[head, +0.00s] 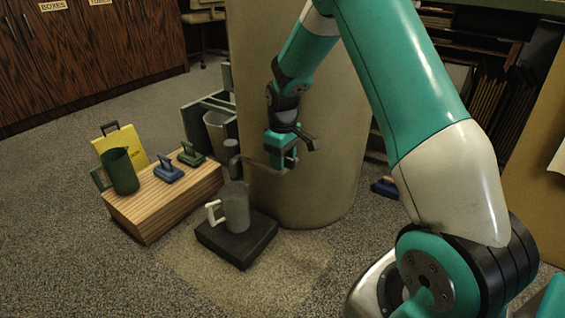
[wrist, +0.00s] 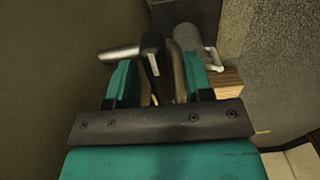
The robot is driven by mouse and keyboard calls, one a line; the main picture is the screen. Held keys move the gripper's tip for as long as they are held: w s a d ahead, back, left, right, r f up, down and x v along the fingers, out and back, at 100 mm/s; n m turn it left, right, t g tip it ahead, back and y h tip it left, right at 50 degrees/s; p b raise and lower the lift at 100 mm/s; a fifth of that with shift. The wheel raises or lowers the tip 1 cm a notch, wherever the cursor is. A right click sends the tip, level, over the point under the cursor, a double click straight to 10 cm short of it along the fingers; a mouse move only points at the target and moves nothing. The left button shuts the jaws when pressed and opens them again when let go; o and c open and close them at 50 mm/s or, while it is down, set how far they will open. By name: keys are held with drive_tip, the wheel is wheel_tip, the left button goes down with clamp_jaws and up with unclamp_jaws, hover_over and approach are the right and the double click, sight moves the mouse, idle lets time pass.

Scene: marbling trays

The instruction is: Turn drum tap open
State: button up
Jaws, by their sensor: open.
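The drum (head: 318,190) is a tall beige cylinder behind my arm. Its grey tap (head: 232,148) sticks out low on the drum's left side, with a thin lever running right to my gripper (head: 284,160). In the wrist view, my gripper (wrist: 160,82) is open, with its two teal fingers on either side of a dark upright bar (wrist: 152,52), which looks like the tap's lever. Whether the fingers touch it is unclear. A grey jug (head: 236,207) with a white handle stands below the tap on a black block (head: 252,248); it also shows in the wrist view (wrist: 188,38).
A grey bin (head: 215,132) stands behind. The carpet in front is clear.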

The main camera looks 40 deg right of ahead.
drive_tip(key=shift+c, duration=0.5)
clamp_jaws()
